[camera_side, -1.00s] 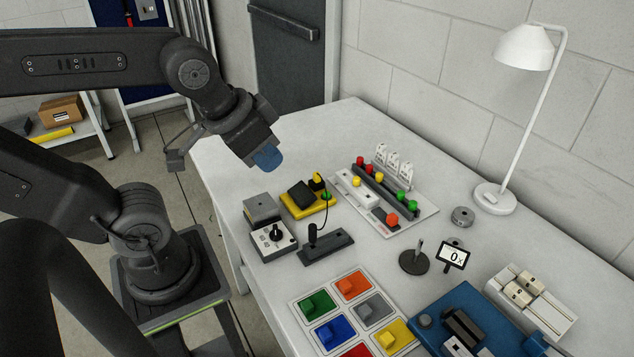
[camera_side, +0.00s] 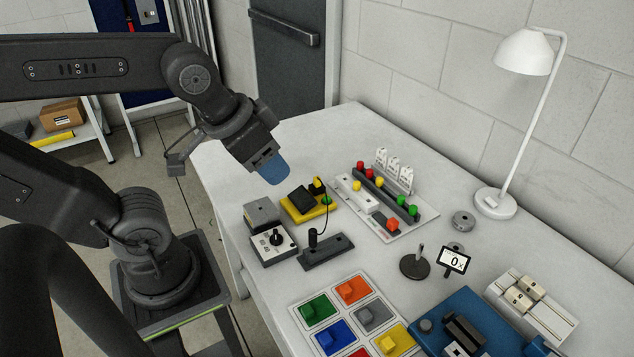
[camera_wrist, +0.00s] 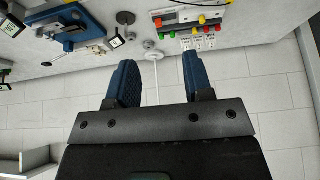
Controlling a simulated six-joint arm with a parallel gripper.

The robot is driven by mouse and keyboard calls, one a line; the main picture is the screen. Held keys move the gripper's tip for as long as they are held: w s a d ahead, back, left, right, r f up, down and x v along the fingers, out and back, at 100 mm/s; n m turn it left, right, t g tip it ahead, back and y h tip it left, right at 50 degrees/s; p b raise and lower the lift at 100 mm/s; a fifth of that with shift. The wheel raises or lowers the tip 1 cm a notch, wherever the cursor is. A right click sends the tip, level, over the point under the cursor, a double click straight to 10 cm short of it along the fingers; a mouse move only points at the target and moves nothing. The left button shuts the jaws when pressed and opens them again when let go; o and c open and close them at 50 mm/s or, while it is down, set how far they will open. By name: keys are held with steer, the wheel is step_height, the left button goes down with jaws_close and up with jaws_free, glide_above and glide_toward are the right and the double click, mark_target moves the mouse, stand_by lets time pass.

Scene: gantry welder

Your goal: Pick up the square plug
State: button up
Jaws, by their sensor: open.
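My gripper (camera_side: 272,170) hangs in the air above the table's far left part, apart from everything on it. In the wrist view its two blue fingers are spread with nothing between them (camera_wrist: 157,78). No part is clearly recognisable as the square plug. A small square orange-red piece (camera_side: 393,224) sits at the near end of the white board with coloured knobs (camera_side: 425,222). Square coloured blocks, such as a green one (camera_side: 313,304) and an orange one (camera_side: 352,287), sit in a tray of coloured squares at the front.
A yellow device (camera_side: 325,206), a joystick box (camera_side: 272,248) and a dark stand with a black handle (camera_side: 326,250) stand below my gripper. A blue fixture (camera_side: 470,310) is front right, near a small display (camera_side: 454,261). A white lamp (camera_side: 525,52) rises at the back right.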

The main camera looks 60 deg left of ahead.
steer(key=n+g, duration=0.6)
steer(key=n, duration=1.2)
glide_above(317, 177)
step_height(317, 177, down, 8)
step_height(317, 177, down, 14)
steer(key=shift+d+r, duration=0.1)
steer(key=shift+c, duration=0.4)
jaws_close()
